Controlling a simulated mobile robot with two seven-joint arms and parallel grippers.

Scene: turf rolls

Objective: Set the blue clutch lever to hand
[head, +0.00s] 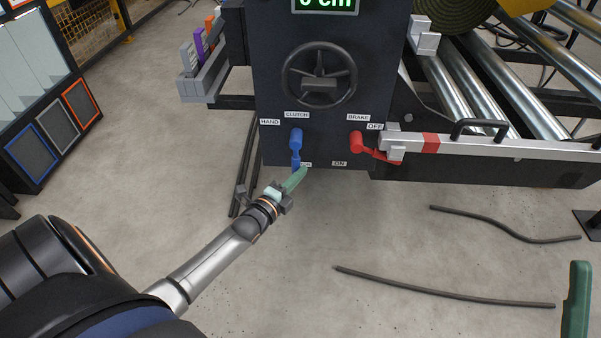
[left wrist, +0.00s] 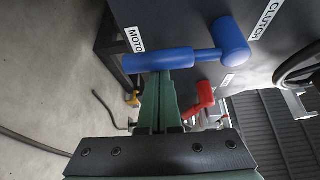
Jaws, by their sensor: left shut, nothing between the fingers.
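The blue clutch lever (head: 296,143) is on the dark machine panel, below the CLUTCH label (head: 297,114). It hangs down from its hub toward a lower label that is partly covered in the head view; the left wrist view shows it as MOTOR (left wrist: 134,40). The HAND label (head: 270,122) is left of the hub. My left gripper (head: 301,174) has green fingers, shut and empty, at the lever's lower end. In the left wrist view the fingertips (left wrist: 158,76) meet the blue grip (left wrist: 158,60); contact is unclear. A green finger (head: 577,300), apparently my right gripper's, shows at the right edge.
A red brake lever (head: 356,142) is right of the blue one, near the OFF label. A black handwheel (head: 320,76) is above. A silver bar (head: 470,146) and rollers (head: 515,95) extend right. Dark strips (head: 440,292) lie on the otherwise open floor.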

